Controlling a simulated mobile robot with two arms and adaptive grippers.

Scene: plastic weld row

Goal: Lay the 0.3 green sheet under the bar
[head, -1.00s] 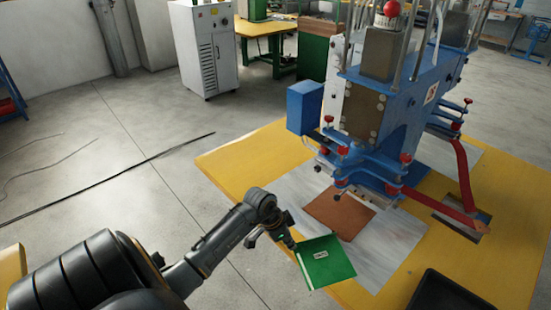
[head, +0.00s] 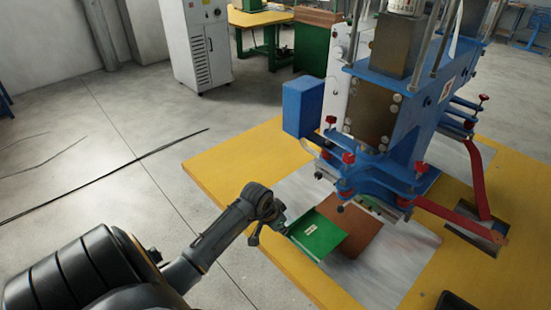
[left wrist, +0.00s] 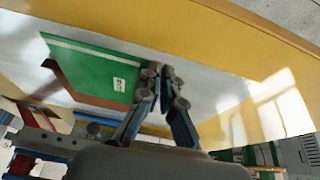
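The green sheet (head: 322,238), with a small white label, is at the near left of the press. My left gripper (head: 284,229) is shut on its left edge. In the left wrist view the green sheet (left wrist: 100,72) reaches away from the fingertips (left wrist: 163,80). In the head view it overlaps the left part of a red-brown pad (head: 365,240); I cannot tell whether it touches it. The bar (head: 384,208) is low under the blue press head, beyond the sheet and partly hidden by clamps.
The blue press (head: 405,110) with red knobs stands over the yellow table (head: 235,165). A grey metal plate (head: 385,275) surrounds the pad. A red arm (head: 450,213) is at the right. A dark tray (head: 455,302) shows at the bottom edge.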

